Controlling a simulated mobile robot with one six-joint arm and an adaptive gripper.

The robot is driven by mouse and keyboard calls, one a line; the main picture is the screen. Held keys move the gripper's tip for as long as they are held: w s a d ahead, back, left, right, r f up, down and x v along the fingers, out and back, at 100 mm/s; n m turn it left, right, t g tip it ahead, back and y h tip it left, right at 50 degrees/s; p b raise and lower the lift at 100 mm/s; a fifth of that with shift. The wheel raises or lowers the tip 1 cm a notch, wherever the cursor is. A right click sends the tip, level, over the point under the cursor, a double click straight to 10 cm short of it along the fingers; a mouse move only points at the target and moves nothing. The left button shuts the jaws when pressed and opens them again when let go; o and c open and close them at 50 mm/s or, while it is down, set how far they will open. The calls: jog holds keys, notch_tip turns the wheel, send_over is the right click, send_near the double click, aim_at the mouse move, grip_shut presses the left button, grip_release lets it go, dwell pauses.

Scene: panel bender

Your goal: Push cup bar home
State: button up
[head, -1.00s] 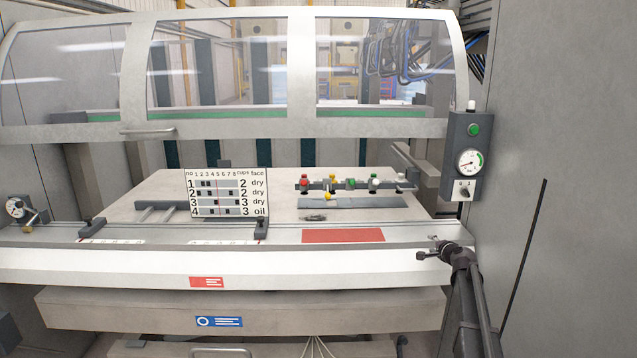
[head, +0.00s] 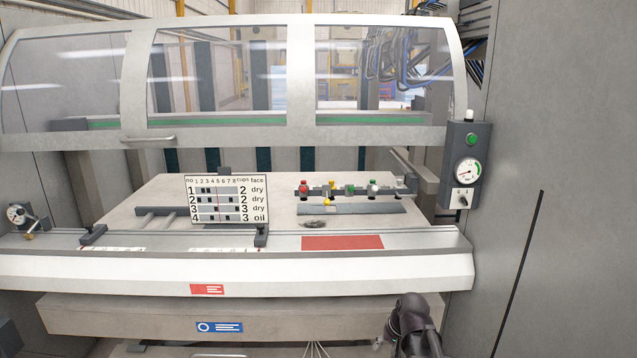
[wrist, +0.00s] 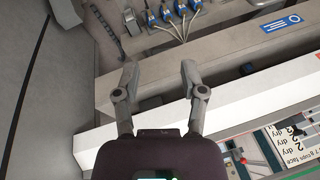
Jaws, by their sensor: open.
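The likely cup bar (head: 384,189) is a dark bar with red, yellow, green and white-topped fittings, lying on the pale machine table right of the chart board (head: 226,200). A grey flat strip (head: 365,209) lies just in front of it. I cannot tell from here whether the bar is seated. My gripper (wrist: 158,68) is open in the wrist view, with nothing between its fingers. In the head view only my dark arm shows at the lower right, in front of the machine's front edge and well short of the bar; the fingers are not clear there.
A white front beam (head: 240,270) crosses between my arm and the table. A red plate (head: 342,242) lies behind it. A raised clear guard (head: 215,75) hangs above. A control box with a gauge (head: 465,170) stands at right. Blue fittings with hoses (wrist: 180,15) show in the wrist view.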

jog(key=s+a+n+g+h, duration=0.1)
jog(key=s+n+g+h, duration=0.1)
jog(key=s, duration=0.9)
jog(key=shift+s+g+p, duration=0.15)
jog(key=shift+g+p, duration=0.2)
jog(key=shift+g, duration=0.05)
jog(key=shift+o, duration=0.2)
dwell(1.7)
